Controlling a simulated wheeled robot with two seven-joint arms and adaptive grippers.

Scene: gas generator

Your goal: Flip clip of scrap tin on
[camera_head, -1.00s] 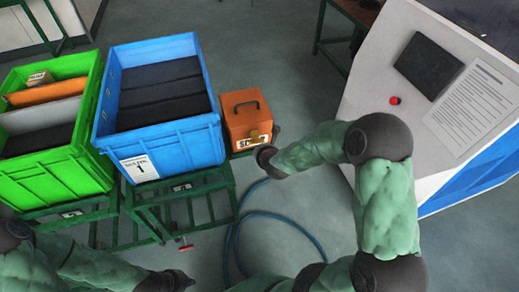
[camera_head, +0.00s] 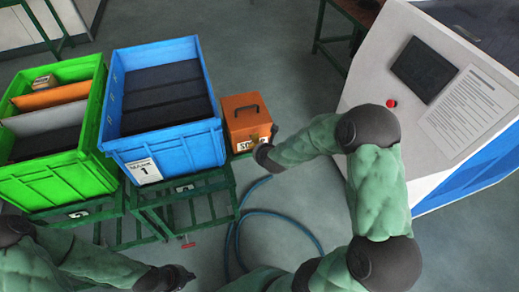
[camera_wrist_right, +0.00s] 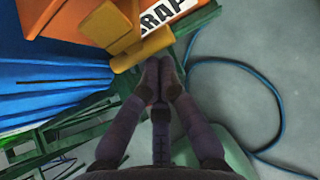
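A blue crate (camera_head: 163,150) with dark blocks and a green crate (camera_head: 55,180) stand left of the tin on green stands (camera_head: 180,205). A blue hose (camera_head: 285,215) lies on the floor. A white console (camera_head: 405,145) with a red button stands right. Floor behind the tin is clear.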

